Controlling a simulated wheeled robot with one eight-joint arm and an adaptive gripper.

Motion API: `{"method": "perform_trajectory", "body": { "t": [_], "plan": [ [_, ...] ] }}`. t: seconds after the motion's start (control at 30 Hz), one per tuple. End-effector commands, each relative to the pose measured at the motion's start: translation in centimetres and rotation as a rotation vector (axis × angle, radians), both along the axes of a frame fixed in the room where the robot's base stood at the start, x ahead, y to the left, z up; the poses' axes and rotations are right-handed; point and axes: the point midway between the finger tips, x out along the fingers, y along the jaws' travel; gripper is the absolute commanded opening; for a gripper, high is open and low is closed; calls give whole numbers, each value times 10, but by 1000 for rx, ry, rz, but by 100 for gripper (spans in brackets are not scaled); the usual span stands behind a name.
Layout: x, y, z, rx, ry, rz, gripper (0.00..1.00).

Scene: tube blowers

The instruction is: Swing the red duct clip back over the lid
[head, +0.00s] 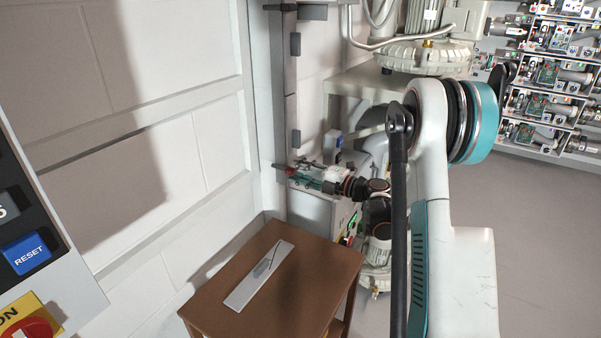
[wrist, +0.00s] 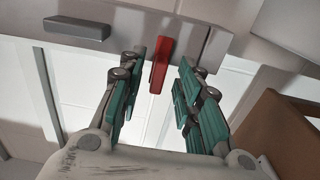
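The red duct clip (wrist: 161,64) stands out from the grey duct in the wrist view. It lies between my fingertips, with a gap on the left; on the right the finger appears very near it, and contact cannot be told. My gripper (wrist: 157,75) has its teal-padded fingers spread around the clip. In the head view the red clip (head: 290,171) shows small at the lower part of the duct, with my gripper (head: 307,176) at it. The duct lid (head: 290,110) is a grey vertical strip on the wall; part of it is hidden behind my gripper.
Grey clips (head: 295,90) sit along the duct, and one grey clip (wrist: 77,28) shows in the wrist view. A brown table (head: 315,280) with a flat plate (head: 258,276) stands below. Blower machinery (head: 425,57) is behind my arm. A control panel (head: 35,230) is at left.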

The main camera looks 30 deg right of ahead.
Motion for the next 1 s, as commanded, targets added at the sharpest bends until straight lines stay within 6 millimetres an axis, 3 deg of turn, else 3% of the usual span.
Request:
{"method": "perform_trajectory", "body": {
  "t": [0.17,0.6,0.8,1.0],
  "plan": [
    [-14,-10,0,0,0,-3,32],
    [-83,-56,0,0,0,-4,32],
    [-98,-65,0,0,0,-2,32],
    [-100,-66,0,0,0,0,32]
  ]
}}
